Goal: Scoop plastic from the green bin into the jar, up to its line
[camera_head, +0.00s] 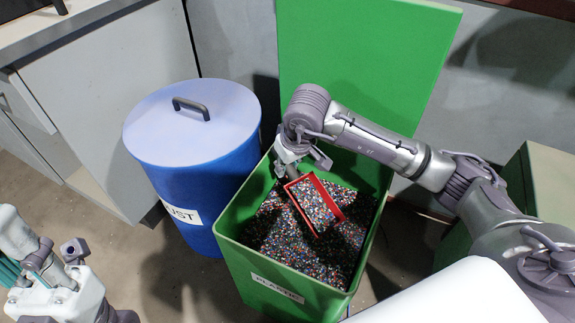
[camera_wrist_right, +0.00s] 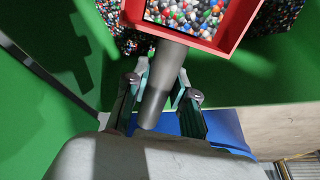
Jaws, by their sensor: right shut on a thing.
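The green bin (camera_head: 228,232) stands open in the middle of the head view, its lid raised behind it. Inside lies a heap of small multicoloured plastic granules (camera_head: 290,255). My right gripper (camera_head: 303,168) is inside the bin's opening, shut on the grey handle (camera_wrist_right: 162,85) of a red scoop (camera_head: 296,205). The scoop's tray holds granules and is just above or against the heap; I cannot tell which. In the right wrist view the fingers flank the handle. Parts of my left arm show at the lower left; its gripper's opening cannot be made out. I see no jar.
A blue lidded bin (camera_head: 195,120) stands close to the green bin's left side. A grey cabinet (camera_head: 100,90) is behind it at left. A dull green box (camera_head: 548,170) stands at the right. Some bare floor shows at the lower left.

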